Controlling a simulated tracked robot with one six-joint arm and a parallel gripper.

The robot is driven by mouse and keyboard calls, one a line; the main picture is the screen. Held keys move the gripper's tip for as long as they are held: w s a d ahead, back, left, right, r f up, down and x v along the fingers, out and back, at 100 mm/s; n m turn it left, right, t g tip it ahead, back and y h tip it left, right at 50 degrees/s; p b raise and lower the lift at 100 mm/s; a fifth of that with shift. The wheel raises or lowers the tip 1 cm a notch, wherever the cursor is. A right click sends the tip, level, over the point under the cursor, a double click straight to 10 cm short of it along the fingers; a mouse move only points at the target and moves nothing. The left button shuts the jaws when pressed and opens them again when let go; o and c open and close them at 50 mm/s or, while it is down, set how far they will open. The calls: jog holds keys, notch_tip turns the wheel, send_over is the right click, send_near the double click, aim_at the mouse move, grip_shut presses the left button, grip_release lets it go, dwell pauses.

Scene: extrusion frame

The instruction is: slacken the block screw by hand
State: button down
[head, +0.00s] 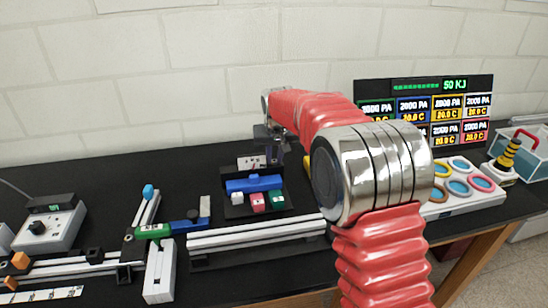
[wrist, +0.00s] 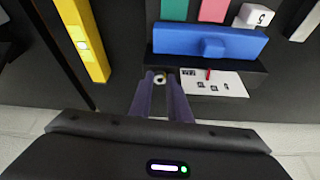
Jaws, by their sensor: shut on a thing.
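My gripper (wrist: 162,82) points at the dark stand in the wrist view, with its two purple-grey fingers close together. Between the fingertips is a small round pale piece with a dark centre (wrist: 159,79), which looks like the screw; the fingers are shut on it and partly cover it. A long blue block (wrist: 195,40) with a short tab lies just beyond the fingertips. In the head view my gripper (head: 271,152) is at the back of the black stand, behind the blue block (head: 254,184). The screw cannot be made out there.
A white card (wrist: 215,84) with a red mark lies right of the fingers. A yellow bar (wrist: 85,40) is to their left. White (head: 237,198), pink (head: 257,202) and green (head: 277,199) blocks sit before the blue block. White rails (head: 255,232) lie in front.

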jog(key=shift+d+n, duration=0.1)
jog(key=shift+n, duration=0.4)
jog(key=shift+d+n+y, duration=0.1)
jog(key=shift+n+y, duration=0.5)
jog(key=shift+n, duration=0.6)
jog(key=n, duration=0.1)
jog(key=n+g+y, duration=0.1)
jog(key=n, duration=0.1)
jog(key=shift+w+d+n, duration=0.15)
jog(key=shift+n, duration=0.15)
jog(key=n, duration=0.2)
jog(key=n+g+y, duration=0.1)
jog(key=n, duration=0.1)
jog(key=n+g, duration=0.1)
jog(key=n, duration=0.1)
jog(key=shift+w+d+y, duration=0.2)
jog(key=shift+w+y, duration=0.05)
jog(key=shift+y, duration=0.05)
jog(key=shift+f, duration=0.1)
jog(key=c, duration=1.6)
grip_release()
jog(key=shift+c, duration=0.2)
jog(key=v, duration=1.3)
jog(key=shift+d+r, duration=0.2)
jog(key=shift+r, duration=0.2)
